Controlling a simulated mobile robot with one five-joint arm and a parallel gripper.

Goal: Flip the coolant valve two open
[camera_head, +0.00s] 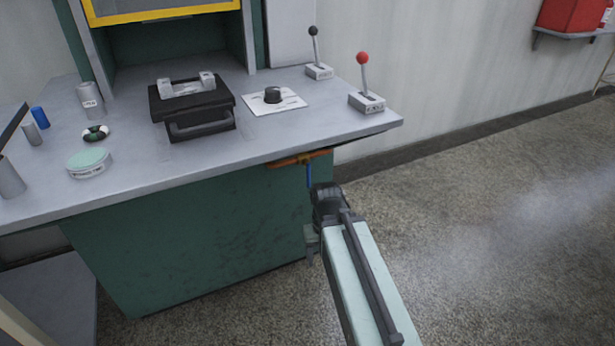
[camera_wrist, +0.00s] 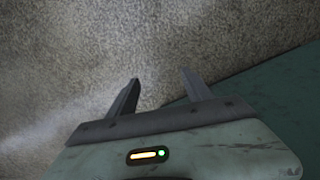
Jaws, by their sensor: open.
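An orange pipe (camera_head: 284,162) with a brass-coloured fitting runs under the front edge of the bench. A blue lever (camera_head: 309,175) hangs down from it, and its lower end is close to or behind my arm. I cannot read any label that says which valve this is. In the wrist view my gripper (camera_wrist: 160,78) is open, with its two fingers apart and nothing between them. It faces the speckled floor, and neither valve nor lever shows there. In the head view my arm reaches up from the bottom to just below the lever, and the fingers cannot be made out.
The grey bench top (camera_head: 210,150) overhangs a green cabinet (camera_head: 190,235). On it stand a red-knobbed lever (camera_head: 364,80), a black-knobbed lever (camera_head: 315,55), a dial plate (camera_head: 274,101) and a black case (camera_head: 195,112). The floor (camera_head: 490,200) to the right is clear.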

